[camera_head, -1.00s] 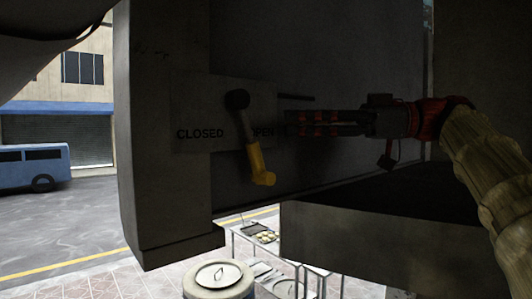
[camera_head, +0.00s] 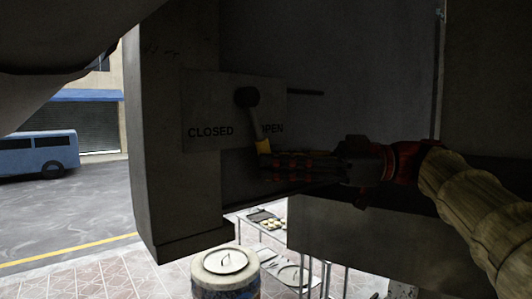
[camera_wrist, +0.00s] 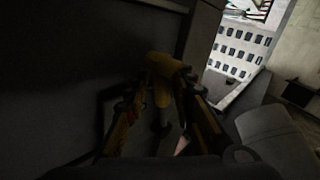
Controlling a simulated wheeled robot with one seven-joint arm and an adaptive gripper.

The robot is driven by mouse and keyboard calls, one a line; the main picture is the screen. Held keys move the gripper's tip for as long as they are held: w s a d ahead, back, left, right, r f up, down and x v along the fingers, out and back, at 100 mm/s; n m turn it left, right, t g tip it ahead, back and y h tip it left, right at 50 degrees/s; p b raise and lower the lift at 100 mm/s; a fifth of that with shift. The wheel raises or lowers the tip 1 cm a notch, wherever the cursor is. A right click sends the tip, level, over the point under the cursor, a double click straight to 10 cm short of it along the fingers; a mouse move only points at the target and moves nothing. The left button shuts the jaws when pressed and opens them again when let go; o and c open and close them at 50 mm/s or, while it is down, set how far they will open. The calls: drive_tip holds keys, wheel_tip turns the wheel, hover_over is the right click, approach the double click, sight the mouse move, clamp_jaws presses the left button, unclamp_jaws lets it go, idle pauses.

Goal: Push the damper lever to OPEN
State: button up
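The damper lever (camera_head: 252,118) has a dark pivot and arm and a yellow handle (camera_head: 263,146). It hangs down and slightly right, between the words CLOSED and OPEN on the label plate (camera_head: 210,95); CLOSED is left, OPEN right. My gripper (camera_head: 268,167) reaches in from the right at the lever's lower end and hides the handle's tip. In the wrist view the yellow handle (camera_wrist: 164,66) lies between my two spread fingers. A gap shows on the left finger's side; I cannot tell whether the right finger touches the handle.
A dark ledge (camera_head: 345,222) juts out below my arm. A thin dark rod (camera_head: 305,92) sticks out right of the plate. A lidded drum (camera_head: 224,268) and a metal table with food trays (camera_head: 265,222) stand below. A blue bus (camera_head: 40,153) is outside, far left.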

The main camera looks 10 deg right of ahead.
drive_tip(key=shift+a, duration=0.85)
drive_tip(key=shift+w, duration=0.1)
drive_tip(key=shift+c, duration=1.1)
drive_tip(key=c, duration=0.4)
clamp_jaws()
